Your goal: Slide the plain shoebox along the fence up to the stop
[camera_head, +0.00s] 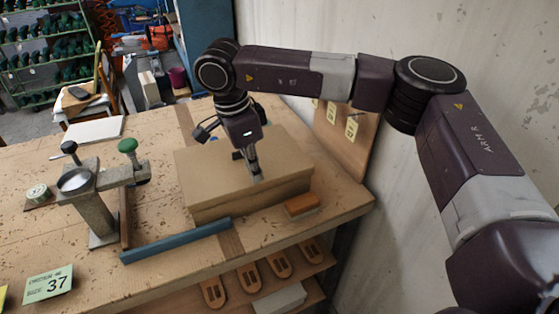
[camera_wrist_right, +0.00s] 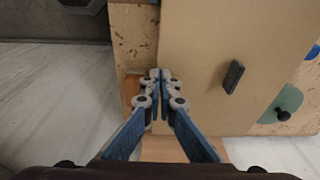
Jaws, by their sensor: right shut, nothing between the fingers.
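The plain shoebox (camera_head: 235,185) is a closed tan cardboard box lying flat on the bench. A blue bar (camera_head: 178,241), which looks like the fence, lies in front of it to the left. A narrow brown strip (camera_head: 125,218), possibly the stop, meets the bar's left end. My right gripper (camera_head: 257,178) is shut and empty, pointing down at the box's front top edge. In the wrist view its closed fingertips (camera_wrist_right: 160,77) are at the edge of the box (camera_wrist_right: 205,50); whether they touch it is unclear. My left gripper is out of view.
An orange-brown block (camera_head: 302,204) lies just right of the box. A metal stand with a green knob (camera_head: 128,146) occupies the left of the bench. A size 37 card (camera_head: 48,284) lies front left. A wall (camera_head: 440,35) bounds the right side.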

